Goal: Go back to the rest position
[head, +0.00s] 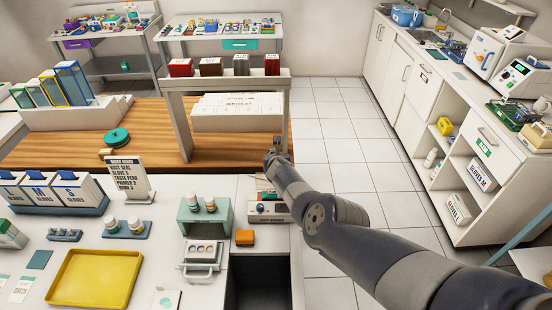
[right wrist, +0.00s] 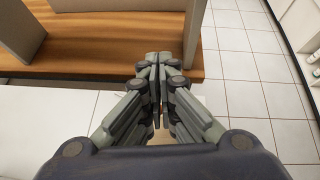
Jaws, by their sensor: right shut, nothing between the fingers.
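My right gripper (head: 275,146) is at the end of the dark arm that comes in from the lower right in the head view. It is above the far right corner of the white counter (head: 340,0), near the wooden worktop. In the right wrist view the right gripper (right wrist: 160,58) has its fingers together with nothing between them. The wooden worktop and white counter edge lie below it. My left gripper does not show in either view.
A grey shelf (head: 172,120) with several boxes stands on the wooden worktop (head: 60,150). A yellow tray (head: 92,279), a green stand (head: 190,220) and an orange block (head: 245,237) are on the near counter. Tiled floor (head: 335,135) lies open to the right.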

